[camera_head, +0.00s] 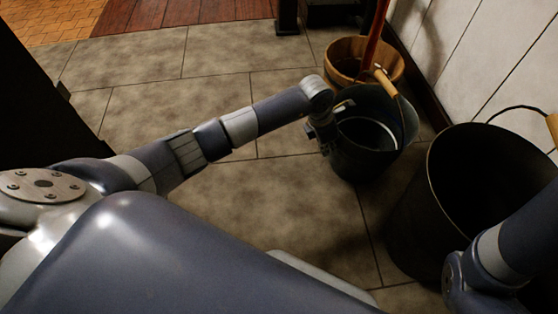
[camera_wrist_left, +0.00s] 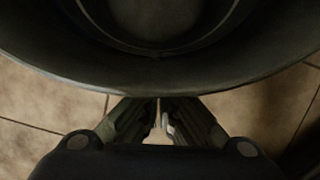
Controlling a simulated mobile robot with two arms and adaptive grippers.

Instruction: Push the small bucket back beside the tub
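The small bucket (camera_head: 365,165) is dark grey metal with a wooden grip on its bail. It stands upright on the tiles, in front of the wooden tub (camera_head: 341,66). My left gripper (camera_head: 322,145) is low at the bucket's left side, partly hidden by my own wrist. In the left wrist view the bucket's rim and wall (camera_wrist_left: 160,80) fill the top. The fingers (camera_wrist_left: 158,103) are together, empty, with their tips at the bucket's wall; whether they touch it I cannot tell. My right gripper is out of view.
A larger black bucket (camera_head: 405,220) stands at the right, close to the small one. A red pole (camera_head: 375,35) stands in the tub. A white plank wall (camera_head: 480,55) runs along the right. The tiled floor (camera_head: 200,100) to the left is clear.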

